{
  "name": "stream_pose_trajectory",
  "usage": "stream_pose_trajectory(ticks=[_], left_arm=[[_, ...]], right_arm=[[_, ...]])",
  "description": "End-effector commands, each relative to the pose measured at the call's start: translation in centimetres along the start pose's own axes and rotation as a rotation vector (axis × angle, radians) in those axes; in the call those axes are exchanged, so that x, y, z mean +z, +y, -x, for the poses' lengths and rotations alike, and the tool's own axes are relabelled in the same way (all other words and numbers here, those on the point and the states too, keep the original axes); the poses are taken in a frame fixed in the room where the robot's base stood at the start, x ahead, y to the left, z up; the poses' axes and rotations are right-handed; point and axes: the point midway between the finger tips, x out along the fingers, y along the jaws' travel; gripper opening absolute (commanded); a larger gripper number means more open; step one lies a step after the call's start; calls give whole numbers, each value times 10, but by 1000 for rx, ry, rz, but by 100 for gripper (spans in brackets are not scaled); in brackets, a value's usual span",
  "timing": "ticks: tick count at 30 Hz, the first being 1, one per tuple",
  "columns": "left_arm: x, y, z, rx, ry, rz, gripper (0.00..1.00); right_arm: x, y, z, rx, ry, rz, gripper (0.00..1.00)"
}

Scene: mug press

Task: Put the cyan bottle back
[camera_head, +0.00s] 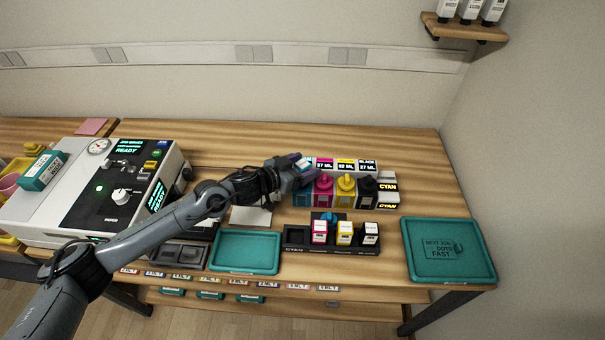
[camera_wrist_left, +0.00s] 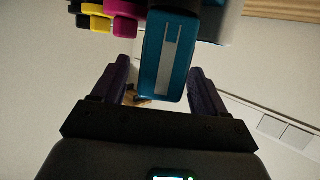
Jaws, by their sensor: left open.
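The cyan bottle (camera_head: 304,163) shows in part above the cyan tank (camera_head: 303,194), at the left end of the row of tanks in the head view. My left gripper (camera_head: 299,165) is open there and hides much of it. In the left wrist view the cyan bottle (camera_wrist_left: 168,60), a teal block with a grey stripe, sits between the two open fingers (camera_wrist_left: 160,88). I cannot tell whether they touch it. The black rack (camera_head: 291,247) in front has an empty slot at its left, marked cyan. My right gripper is not in view.
The magenta bottle (camera_head: 319,232), yellow bottle (camera_head: 344,233) and black bottle (camera_head: 370,233) stand in the rack. A small cyan piece (camera_head: 328,217) is behind them. Teal trays lie left (camera_head: 247,266) and right (camera_head: 449,274). The white press (camera_head: 90,190) is at left.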

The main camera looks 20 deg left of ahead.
Motion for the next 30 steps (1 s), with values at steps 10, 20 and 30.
stream_pose_trajectory(ticks=[10, 20, 30], left_arm=[[0, 0, 0, 0, 0, 0, 25], [-1, 0, 0, 0, 2, 0, 6], [-20, 0, 6, -1, 5, 0, 5]], right_arm=[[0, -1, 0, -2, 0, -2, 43], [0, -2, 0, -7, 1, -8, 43], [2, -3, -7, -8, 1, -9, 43]])
